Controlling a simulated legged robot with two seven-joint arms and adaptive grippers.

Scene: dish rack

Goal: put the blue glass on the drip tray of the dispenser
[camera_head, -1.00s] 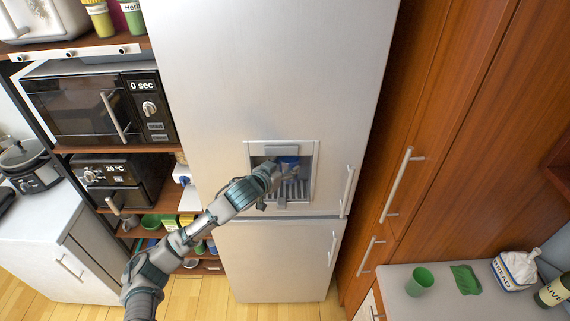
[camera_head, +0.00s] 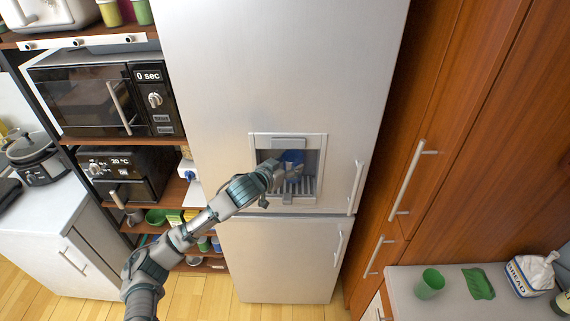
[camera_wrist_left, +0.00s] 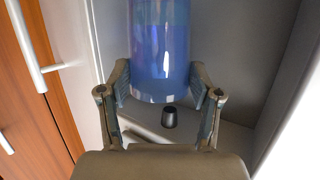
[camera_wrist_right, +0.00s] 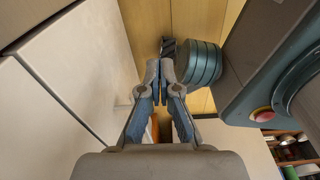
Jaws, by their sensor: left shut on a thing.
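The blue glass (camera_head: 292,157) is inside the recess of the dispenser (camera_head: 322,165) in the fridge door. My left gripper (camera_head: 284,174) is shut on the glass. In the left wrist view, the glass (camera_wrist_left: 160,45) is between both fingers (camera_wrist_left: 160,82), and its far end is cut off by the picture edge. A dark nozzle (camera_wrist_left: 169,117) shows behind the fingers. The slatted drip tray (camera_head: 304,187) is at the bottom of the recess; I cannot tell whether the glass touches it. My right gripper (camera_wrist_right: 160,75) is shut and empty, low beside a pale surface.
The fridge handle (camera_head: 356,187) is right of the dispenser. A tall wooden cabinet (camera_head: 470,120) stands at the right. A shelf with a microwave (camera_head: 100,97) is at the left. A green cup (camera_head: 430,284) stands on the right counter (camera_head: 455,305).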

